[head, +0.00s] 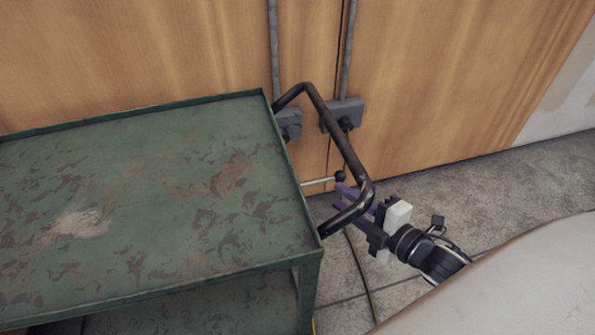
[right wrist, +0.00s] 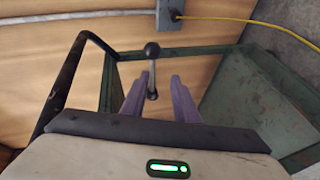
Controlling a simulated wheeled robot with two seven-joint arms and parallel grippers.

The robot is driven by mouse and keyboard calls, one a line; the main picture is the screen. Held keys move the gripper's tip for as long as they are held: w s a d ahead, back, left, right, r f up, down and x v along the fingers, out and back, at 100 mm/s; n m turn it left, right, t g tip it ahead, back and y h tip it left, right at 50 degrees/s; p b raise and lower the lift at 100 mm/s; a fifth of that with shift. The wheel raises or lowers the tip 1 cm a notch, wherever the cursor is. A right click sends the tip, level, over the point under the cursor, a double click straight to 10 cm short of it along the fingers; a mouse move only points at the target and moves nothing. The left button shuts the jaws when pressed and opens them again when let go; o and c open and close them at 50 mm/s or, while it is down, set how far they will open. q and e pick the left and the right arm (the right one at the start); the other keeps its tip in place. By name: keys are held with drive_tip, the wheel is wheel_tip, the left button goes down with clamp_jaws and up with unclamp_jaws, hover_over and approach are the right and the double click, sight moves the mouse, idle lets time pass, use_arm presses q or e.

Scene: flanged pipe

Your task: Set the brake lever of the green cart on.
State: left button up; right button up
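The green cart (head: 150,190) stands at the left of the head view, with a worn flat top and a black bent push handle (head: 345,145). Its brake lever (head: 320,181) is a thin metal rod with a dark ball knob, sticking out from the cart's end below the handle. My right gripper (head: 344,198) is open beside the knob, its purple fingers partly behind the handle. In the right wrist view the lever (right wrist: 152,70) shows between the two spread fingers, with a gap on each side. I cannot tell its depth relative to the fingertips. My left gripper is out of view.
A wooden wall (head: 450,70) stands close behind the cart, with grey boxes (head: 343,114) and conduits on it. A yellow cable (right wrist: 240,20) runs by one box.

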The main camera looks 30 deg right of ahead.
sight(319, 181)
drive_tip(key=w+a+n+b, duration=0.1)
drive_tip(key=w+b, duration=0.1)
drive_tip(key=w, duration=0.9)
drive_tip(key=shift+a+f+t, duration=0.15)
drive_tip(key=shift+f+t, duration=0.15)
drive_tip(key=shift+f, duration=0.15)
drive_tip(key=shift+w, duration=0.1)
clamp_jaws()
